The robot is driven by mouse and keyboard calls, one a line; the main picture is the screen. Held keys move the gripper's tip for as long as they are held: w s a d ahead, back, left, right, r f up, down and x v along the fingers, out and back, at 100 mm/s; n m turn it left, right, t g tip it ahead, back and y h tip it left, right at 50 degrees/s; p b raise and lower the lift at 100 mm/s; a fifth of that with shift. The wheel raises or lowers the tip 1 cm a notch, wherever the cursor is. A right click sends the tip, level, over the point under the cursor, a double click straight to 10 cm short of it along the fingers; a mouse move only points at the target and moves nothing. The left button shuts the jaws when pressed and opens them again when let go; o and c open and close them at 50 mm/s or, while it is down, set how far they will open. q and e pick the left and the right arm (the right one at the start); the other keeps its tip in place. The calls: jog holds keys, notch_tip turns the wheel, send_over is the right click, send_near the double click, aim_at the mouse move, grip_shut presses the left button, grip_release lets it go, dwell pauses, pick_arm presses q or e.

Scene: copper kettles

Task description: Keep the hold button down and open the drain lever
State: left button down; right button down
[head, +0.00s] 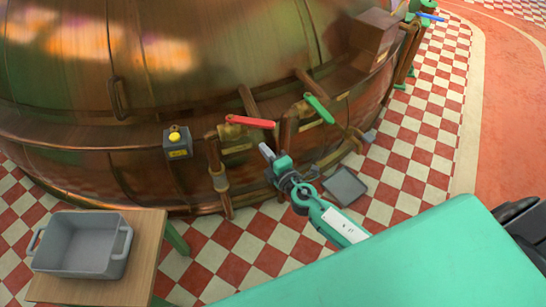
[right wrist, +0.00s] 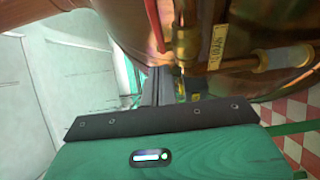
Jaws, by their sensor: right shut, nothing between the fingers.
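The yellow hold button (head: 175,137) sits on a grey box on the copper kettle's side. To its right are a red lever (head: 250,121) and a green lever (head: 319,108) on brass valves; I cannot tell from the labels which is the drain lever. My right gripper (head: 264,149) is shut and empty, below the red lever and right of the button, apart from the button. In the right wrist view, part of the red lever (right wrist: 155,25) and a brass valve (right wrist: 187,42) show beyond the fingers. My left gripper is not in view.
The large copper kettle (head: 210,50) fills the back. A wooden table (head: 95,285) with a grey tub (head: 85,262) stands at lower left. A grey tray (head: 345,187) is on the checkered floor near my right arm. A blue lever (head: 430,17) is at upper right.

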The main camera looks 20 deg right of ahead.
aim_at(256, 126)
jog(key=w, duration=0.4)
jog(key=w+d, duration=0.1)
jog(key=w, duration=0.1)
jog(key=shift+w, duration=0.1)
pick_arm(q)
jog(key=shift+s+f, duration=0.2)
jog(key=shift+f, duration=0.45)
pick_arm(e)
jog(key=shift+w+d, duration=0.25)
jog(key=shift+w, duration=0.15)
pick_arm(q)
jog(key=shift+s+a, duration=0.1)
pick_arm(e)
jog(key=shift+d, duration=0.1)
